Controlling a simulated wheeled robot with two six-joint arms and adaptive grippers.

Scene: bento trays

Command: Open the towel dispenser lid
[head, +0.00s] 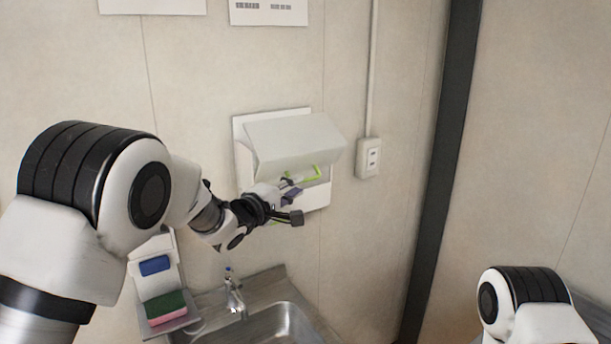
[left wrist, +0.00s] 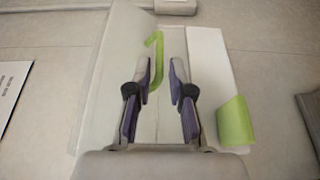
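The towel dispenser (head: 241,165) is a white unit on the wall. Its pale lid (head: 295,138) juts out from the wall plate over the lower front. A bright green handle (head: 318,175) shows under the lid; it also shows in the left wrist view (left wrist: 155,62) as a thin hooked strip. My left gripper (head: 298,194) is just below the lid, near the handle. In the left wrist view its purple-and-grey fingers (left wrist: 163,62) are apart, with the green strip between them, close to the left finger. I cannot tell whether they touch. My right gripper is out of frame.
A green block (left wrist: 234,122) shows right of the fingers. A wall socket (head: 368,158) is right of the dispenser. Below are a metal sink (head: 275,325), a tap (head: 234,297) and a holder with sponges (head: 165,308). A dark post (head: 440,170) stands further right.

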